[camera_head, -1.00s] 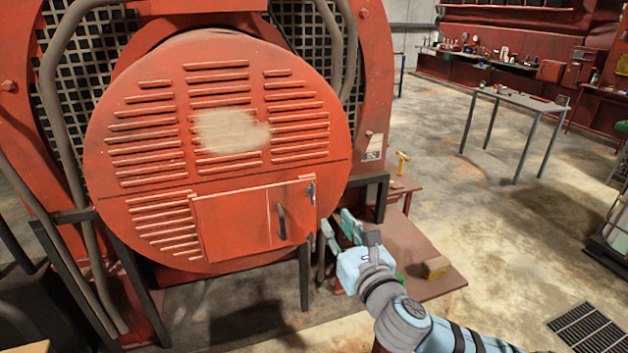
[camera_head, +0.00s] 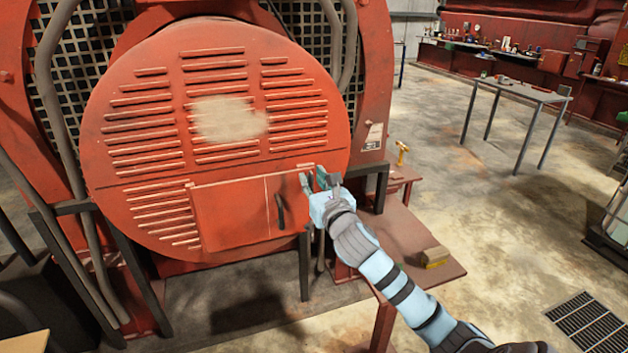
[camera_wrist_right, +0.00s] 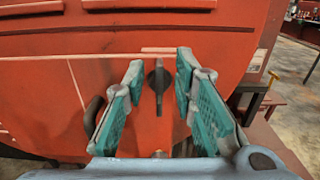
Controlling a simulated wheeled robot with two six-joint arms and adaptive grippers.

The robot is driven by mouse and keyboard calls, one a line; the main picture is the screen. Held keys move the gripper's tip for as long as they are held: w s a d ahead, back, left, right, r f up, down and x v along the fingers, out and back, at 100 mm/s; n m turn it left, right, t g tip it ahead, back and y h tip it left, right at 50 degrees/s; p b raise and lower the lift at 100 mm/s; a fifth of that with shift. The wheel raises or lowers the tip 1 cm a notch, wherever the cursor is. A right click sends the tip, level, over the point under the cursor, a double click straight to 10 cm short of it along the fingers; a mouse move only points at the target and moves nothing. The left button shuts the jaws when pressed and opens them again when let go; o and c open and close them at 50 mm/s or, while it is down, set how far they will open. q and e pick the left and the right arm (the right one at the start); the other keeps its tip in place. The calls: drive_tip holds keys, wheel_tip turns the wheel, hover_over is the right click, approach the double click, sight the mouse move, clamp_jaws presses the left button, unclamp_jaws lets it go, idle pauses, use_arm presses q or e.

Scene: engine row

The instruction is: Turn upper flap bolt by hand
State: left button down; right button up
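The flap (camera_head: 235,214) is a rectangular panel low on the round red louvred cover, with a dark curved handle (camera_head: 281,211) near its right side. The upper flap bolt (camera_wrist_right: 159,77) is a dark upright lever near the flap's upper right corner. In the head view my right gripper hides it. My right gripper (camera_head: 315,181) is at that corner. In the right wrist view the gripper (camera_wrist_right: 160,85) is open, with one teal finger on each side of the bolt and a gap to both. A small brassy piece (camera_wrist_right: 159,153) shows lower down. My left gripper is not in view.
A low red table (camera_head: 400,240) with a yellowish block (camera_head: 435,257) stands right of the cover, below my right arm. A yellow hammer-like tool (camera_head: 402,152) is behind it. A grey table (camera_head: 520,92) stands farther back, with open floor between.

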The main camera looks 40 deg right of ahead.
drive_tip(key=shift+d, duration=0.1)
clamp_jaws()
drive_tip(key=shift+m+p, duration=0.3)
drive_tip(key=shift+f+m+b, duration=0.4)
drive_tip(key=shift+f+m, duration=0.25)
drive_tip(key=shift+m, duration=5.25)
drive_tip(key=shift+f+m+b, duration=0.35)
drive_tip(key=shift+f+m, duration=0.35)
drive_tip(key=shift+m, duration=5.2)
drive_tip(key=shift+f+m+b, duration=0.4)
drive_tip(key=shift+f+m, duration=0.25)
drive_tip(key=shift+m, duration=5.25)
